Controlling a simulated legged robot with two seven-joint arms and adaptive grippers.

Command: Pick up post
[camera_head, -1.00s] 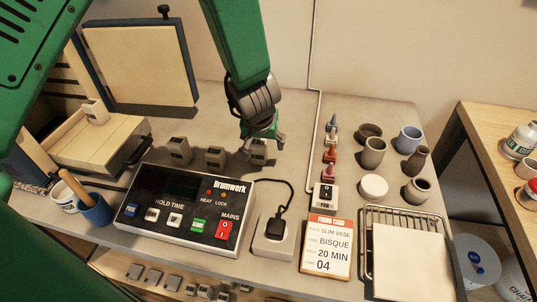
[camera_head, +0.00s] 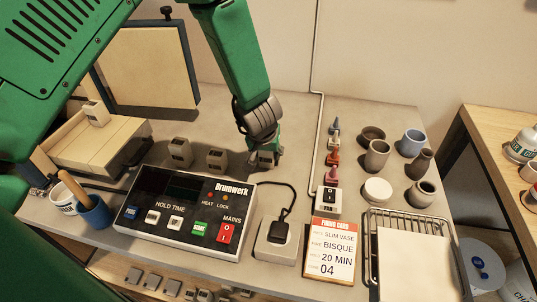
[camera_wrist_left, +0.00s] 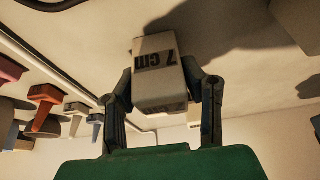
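A small pale grey block-shaped post marked "7 cm" (camera_wrist_left: 158,75) is between the fingers of my left gripper (camera_wrist_left: 160,85) in the left wrist view. The fingers lie close along both sides; whether they press on it is unclear. In the head view my left gripper (camera_head: 264,153) reaches down over this post, behind the control box, and mostly hides it. Two similar posts stand to its left, a near one (camera_head: 217,158) and a farther one (camera_head: 180,152). My right gripper is not in view.
The Brunwerk control box (camera_head: 185,212) lies in front, with a plug block (camera_head: 277,242) beside it. The bench behind the posts is clear.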

